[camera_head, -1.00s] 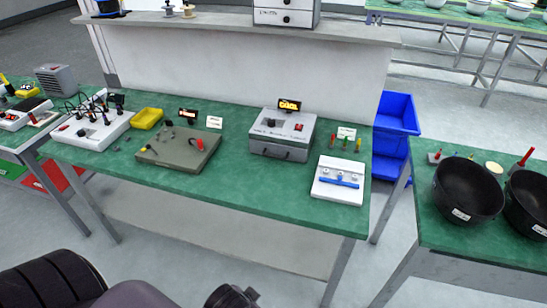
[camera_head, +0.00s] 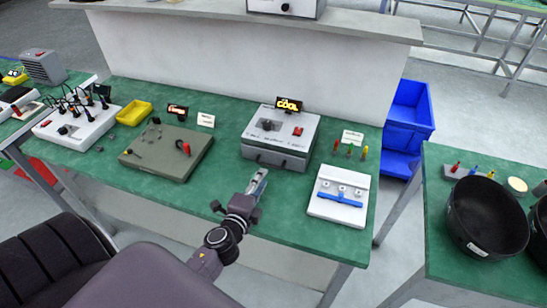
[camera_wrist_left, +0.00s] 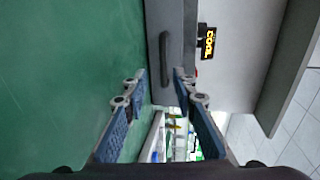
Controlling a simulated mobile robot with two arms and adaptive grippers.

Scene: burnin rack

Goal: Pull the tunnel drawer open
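The tunnel unit (camera_head: 300,130) is a grey box on the green table with a lit yellow "COOL" display (camera_head: 289,105). Its drawer (camera_head: 292,163) is low on the front face and looks closed. A dark bar handle (camera_head: 269,159) is on the drawer front; the handle also shows in the left wrist view (camera_wrist_left: 163,60). My left gripper (camera_head: 258,181) is in front of the drawer, just short of the handle. In the left wrist view my left gripper (camera_wrist_left: 158,88) is open, fingers apart, with the handle ahead between the fingertip lines and nothing held. My right gripper is not in view.
A white fixture with a blue bar (camera_head: 338,197) stands to the right of the gripper. A grey-green panel box (camera_head: 160,165) lies to the left. Coloured pegs (camera_head: 350,151) stand beside the unit.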

